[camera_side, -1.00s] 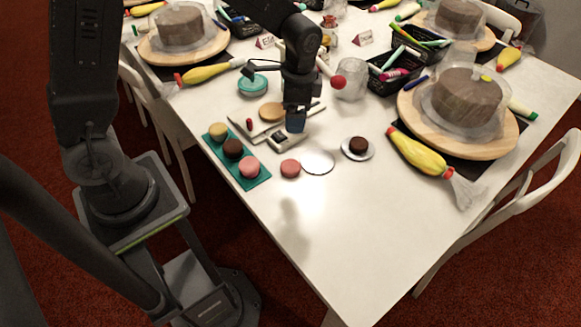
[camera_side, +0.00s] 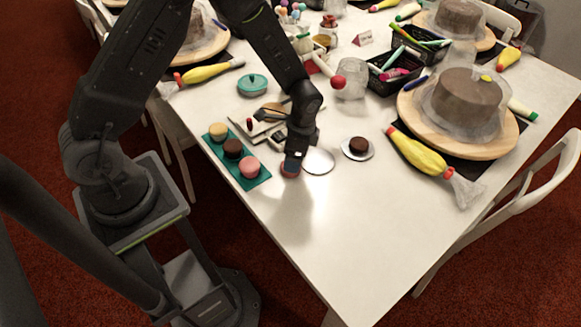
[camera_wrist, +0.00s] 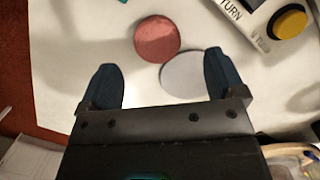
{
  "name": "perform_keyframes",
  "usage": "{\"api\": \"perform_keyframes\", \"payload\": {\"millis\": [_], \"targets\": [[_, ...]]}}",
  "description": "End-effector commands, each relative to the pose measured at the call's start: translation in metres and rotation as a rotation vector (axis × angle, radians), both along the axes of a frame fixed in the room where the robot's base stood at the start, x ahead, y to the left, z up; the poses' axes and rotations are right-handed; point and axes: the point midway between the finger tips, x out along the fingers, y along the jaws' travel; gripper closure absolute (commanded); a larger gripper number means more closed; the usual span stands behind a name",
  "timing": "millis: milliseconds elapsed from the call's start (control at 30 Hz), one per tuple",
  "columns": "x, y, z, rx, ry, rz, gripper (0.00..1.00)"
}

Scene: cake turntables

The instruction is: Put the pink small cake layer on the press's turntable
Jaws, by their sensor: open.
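A small round pink cake layer (camera_side: 289,171) lies on the white table, beside a pale flat disc (camera_side: 318,161). In the wrist view the pink layer (camera_wrist: 157,39) is ahead of and between my fingertips, touching or just overlapping the pale disc (camera_wrist: 190,76). A second pink layer (camera_side: 249,167) sits on the teal tray (camera_side: 262,181). My gripper (camera_side: 292,163) is low over the loose pink layer and partly hides it. In the wrist view my gripper (camera_wrist: 160,70) is open and empty.
The tray also holds a yellow layer (camera_side: 218,131) and a brown layer (camera_side: 233,148). A brown layer (camera_side: 358,145) sits on a small plate to the right. A yellow button (camera_wrist: 289,22) is on a white device marked TURN. The table front is clear.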

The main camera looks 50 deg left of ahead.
Motion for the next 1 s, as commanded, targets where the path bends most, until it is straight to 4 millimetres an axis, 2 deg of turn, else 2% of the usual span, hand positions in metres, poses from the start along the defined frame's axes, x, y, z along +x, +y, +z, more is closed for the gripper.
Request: {"api": "perform_keyframes", "payload": {"millis": [200, 300, 600, 1000], "targets": [[-0.007, 0.0, -0.033, 0.0, 0.006, 0.0, 0.11], [-0.008, 0.002, -0.043, -0.001, 0.004, 0.0, 0.11], [-0.007, 0.002, -0.047, -0.001, 0.0, 0.001, 0.11], [-0.008, 0.002, -0.047, -0.001, 0.001, 0.0, 0.5]]}}
